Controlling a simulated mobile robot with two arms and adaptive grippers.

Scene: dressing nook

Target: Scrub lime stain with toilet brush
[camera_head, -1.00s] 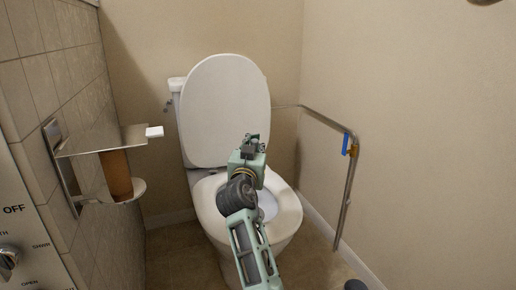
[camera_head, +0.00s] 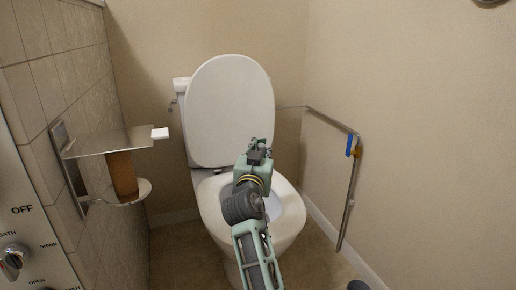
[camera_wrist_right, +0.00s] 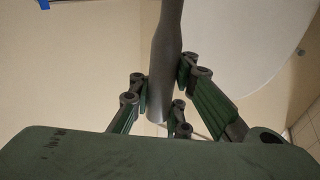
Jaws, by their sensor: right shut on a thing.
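The toilet (camera_head: 207,193) stands against the back wall with its lid (camera_head: 230,112) raised and its bowl open. My right gripper (camera_head: 258,150) is over the bowl in the head view, with my arm hiding part of the seat and bowl. In the right wrist view, my right gripper (camera_wrist_right: 160,88) is shut on a smooth grey handle (camera_wrist_right: 168,40), which looks like the toilet brush's. The brush head is not visible. I cannot make out a lime stain. My left gripper is not in view.
A metal shelf with a paper holder (camera_head: 110,142) juts from the tiled wall at left. A metal grab rail (camera_head: 350,190) with a blue piece stands right of the toilet. A dark round object (camera_head: 358,285) is on the floor at lower right.

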